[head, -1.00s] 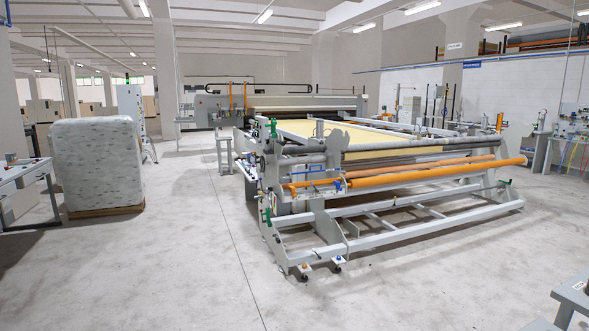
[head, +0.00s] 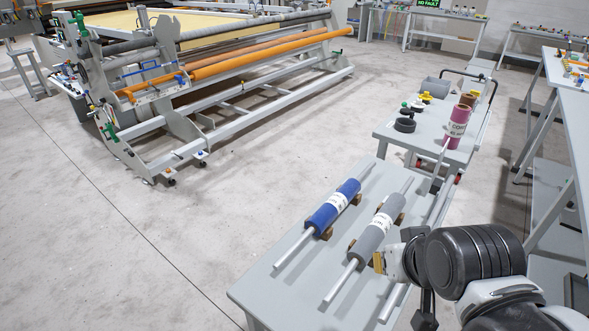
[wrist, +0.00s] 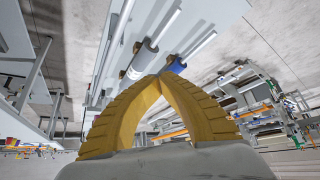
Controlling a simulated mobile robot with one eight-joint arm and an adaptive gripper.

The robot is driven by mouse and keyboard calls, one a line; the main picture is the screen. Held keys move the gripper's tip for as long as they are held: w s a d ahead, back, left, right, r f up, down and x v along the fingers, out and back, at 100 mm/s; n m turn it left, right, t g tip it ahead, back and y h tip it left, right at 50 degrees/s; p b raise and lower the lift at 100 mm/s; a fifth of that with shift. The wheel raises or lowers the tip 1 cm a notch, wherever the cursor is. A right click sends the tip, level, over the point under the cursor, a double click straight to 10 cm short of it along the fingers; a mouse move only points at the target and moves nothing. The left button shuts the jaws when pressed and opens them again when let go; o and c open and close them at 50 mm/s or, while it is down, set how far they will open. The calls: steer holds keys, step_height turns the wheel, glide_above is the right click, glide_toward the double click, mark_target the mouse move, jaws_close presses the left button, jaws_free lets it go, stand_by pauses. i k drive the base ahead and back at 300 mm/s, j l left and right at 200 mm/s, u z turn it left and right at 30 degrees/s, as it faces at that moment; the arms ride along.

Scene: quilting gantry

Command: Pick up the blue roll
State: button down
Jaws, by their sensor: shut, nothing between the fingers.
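The blue roll (head: 334,205) lies on the grey table (head: 262,290) in the head view. It has a white label and a pale rod through it, and brown blocks show under it. In the wrist view a small part of the blue roll (wrist: 174,65) shows beyond the fingertips. My gripper (head: 378,263) is at the right of the table, past the grey roll from the blue one. In the wrist view its yellow ribbed fingers (wrist: 160,80) meet at the tips and hold nothing.
A grey roll (head: 378,224) on a rod lies between my gripper and the blue roll. A cart (head: 390,135) with a pink roll (head: 459,125) stands behind. The quilting machine (head: 200,75) stands at upper left. Open floor lies left of the table.

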mark_target(322, 218)
steer(key=i+j+z, duration=0.1)
steer(key=j, duration=0.35)
steer(key=i+j+z, duration=0.1)
steer(key=i+j, duration=0.15)
steer(key=j, duration=0.25)
steer(key=i+j+z, duration=0.1)
steer(key=j, duration=0.4)
steer(key=i+j+z, duration=0.1)
steer(key=j, duration=0.4)
steer(key=i+j+z, duration=0.1)
steer(key=j, duration=0.4)
